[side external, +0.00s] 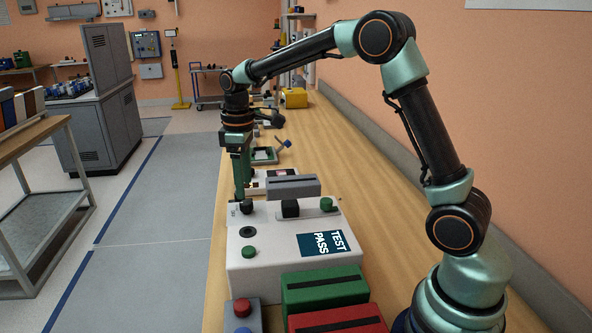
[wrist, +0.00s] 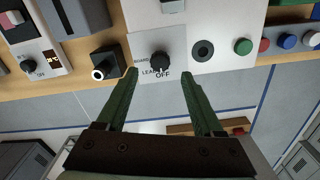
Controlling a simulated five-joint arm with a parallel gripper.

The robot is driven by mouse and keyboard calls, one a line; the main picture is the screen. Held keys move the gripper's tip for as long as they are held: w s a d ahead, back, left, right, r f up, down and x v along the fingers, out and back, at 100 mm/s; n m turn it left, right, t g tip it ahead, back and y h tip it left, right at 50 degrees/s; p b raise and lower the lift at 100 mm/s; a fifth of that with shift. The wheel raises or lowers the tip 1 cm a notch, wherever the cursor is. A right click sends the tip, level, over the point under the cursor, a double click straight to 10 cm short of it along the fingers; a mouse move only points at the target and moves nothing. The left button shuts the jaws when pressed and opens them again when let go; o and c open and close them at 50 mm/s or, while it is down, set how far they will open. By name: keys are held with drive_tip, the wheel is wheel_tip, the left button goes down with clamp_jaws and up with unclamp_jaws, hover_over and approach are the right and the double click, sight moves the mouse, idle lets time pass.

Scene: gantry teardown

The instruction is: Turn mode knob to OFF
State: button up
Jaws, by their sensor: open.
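The mode knob (wrist: 161,62) is a small black ribbed knob on the white test box (side external: 285,262). Labels BOARD, LEAK and OFF are printed around its left and lower sides in the wrist view, with OFF just below it. I cannot make out the knob's pointer clearly. My gripper (wrist: 159,74) has two green fingers spread open, one to each side of the knob, with a gap on both sides. In the side view my gripper (side external: 242,197) points down just over the knob (side external: 246,208), at the box's far left corner.
Green (side external: 325,290) and red (side external: 337,320) slotted blocks stand in front. The bench's left edge is close.

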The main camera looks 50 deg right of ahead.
sight(247, 203)
wheel_tip(247, 203, up, 7)
idle(0.3)
drive_tip(key=s+a+m+t, duration=0.2)
drive_tip(key=s+m+t, duration=0.3)
drive_tip(key=s, duration=1.3)
drive_tip(key=shift+m+t, duration=0.3)
drive_tip(key=shift+m, duration=0.3)
